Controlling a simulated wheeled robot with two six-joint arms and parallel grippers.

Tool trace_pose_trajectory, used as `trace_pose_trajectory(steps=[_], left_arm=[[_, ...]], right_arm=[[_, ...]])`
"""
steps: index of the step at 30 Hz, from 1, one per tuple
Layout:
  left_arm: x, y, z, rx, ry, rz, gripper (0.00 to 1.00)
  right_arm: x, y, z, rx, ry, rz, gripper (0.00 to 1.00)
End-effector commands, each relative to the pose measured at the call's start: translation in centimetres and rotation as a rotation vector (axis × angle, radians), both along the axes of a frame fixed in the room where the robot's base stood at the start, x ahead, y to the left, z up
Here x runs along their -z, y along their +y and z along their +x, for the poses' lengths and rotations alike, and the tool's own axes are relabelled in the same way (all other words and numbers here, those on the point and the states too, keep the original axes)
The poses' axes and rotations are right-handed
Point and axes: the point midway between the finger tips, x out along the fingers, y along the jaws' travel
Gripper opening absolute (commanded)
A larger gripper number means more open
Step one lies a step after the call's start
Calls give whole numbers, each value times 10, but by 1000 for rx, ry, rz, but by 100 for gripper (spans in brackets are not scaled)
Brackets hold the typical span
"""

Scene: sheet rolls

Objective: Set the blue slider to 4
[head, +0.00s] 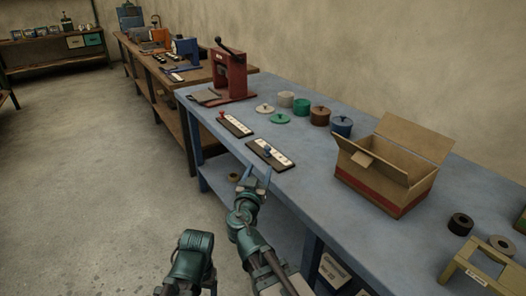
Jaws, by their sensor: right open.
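The blue slider (267,152) sits on a dark board with a pale scale strip (280,158) near the left front edge of the blue table. The scale marks are too small to read. My right gripper (257,174) is open and empty, with its fingers just in front of this board at the table's front edge. I cannot tell whether the fingers touch anything. A similar board with a red slider (222,115) lies farther back to the left. Part of my left arm shows at the bottom, but its gripper is out of view.
A red press (230,72) stands at the table's far left end. Several coloured round lidded pots (302,106) stand behind the boards. An open cardboard box (385,180) stands to the right, with dark and grey rolls (460,223) beyond. The tabletop between boards and box is clear.

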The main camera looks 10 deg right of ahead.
Motion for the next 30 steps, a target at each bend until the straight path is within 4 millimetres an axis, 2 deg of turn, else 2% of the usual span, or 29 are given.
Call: trace_pose_trajectory(steps=[5, 18, 24, 30], left_arm=[[-1, 0, 0, 0, 0, 0, 71], [0, 0, 0, 0, 0, 0, 71], [0, 0, 0, 0, 0, 0, 71], [0, 0, 0, 0, 0, 0, 71]], right_arm=[[0, -8, 20, 4, 1, 0, 62], [0, -45, 98, 4, 2, 0, 62], [0, -55, 118, 3, 2, 0, 62], [0, -58, 124, 2, 2, 0, 62]])
